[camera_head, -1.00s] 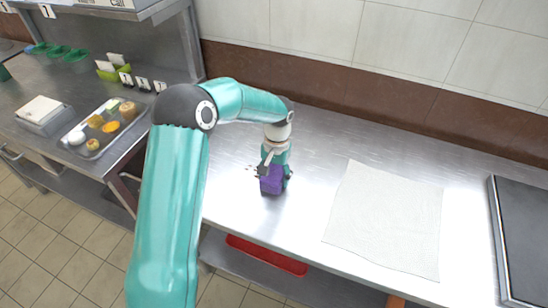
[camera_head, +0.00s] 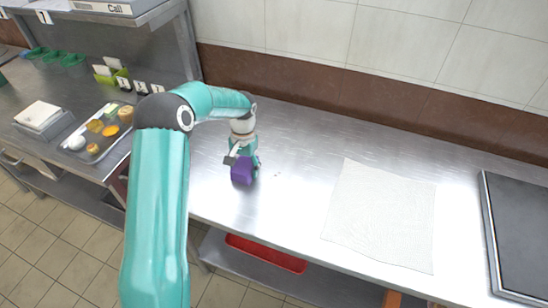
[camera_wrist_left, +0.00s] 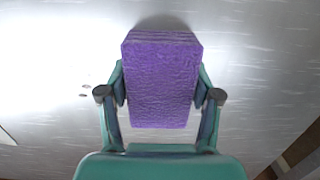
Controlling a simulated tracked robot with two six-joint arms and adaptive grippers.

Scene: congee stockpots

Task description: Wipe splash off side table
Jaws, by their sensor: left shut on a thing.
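A purple sponge (camera_head: 242,172) is held in my left gripper (camera_head: 245,164), low over the left part of the steel side table (camera_head: 310,150). In the left wrist view the sponge (camera_wrist_left: 161,80) sits between both fingers, which are shut on its sides. Whether its underside touches the steel is hidden. A few tiny dark specks of splash (camera_head: 277,175) show just right of the sponge. Small specks (camera_wrist_left: 84,90) also show left of the sponge in the wrist view. Any splash under the sponge is hidden. My right gripper is not in view.
A white cloth (camera_head: 382,215) lies flat on the table to the right. A dark slab (camera_head: 520,225) is at the far right. A tray of food (camera_head: 100,135) stands on the left counter. A red tray (camera_head: 265,254) is on the shelf below. Bare steel lies between sponge and cloth.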

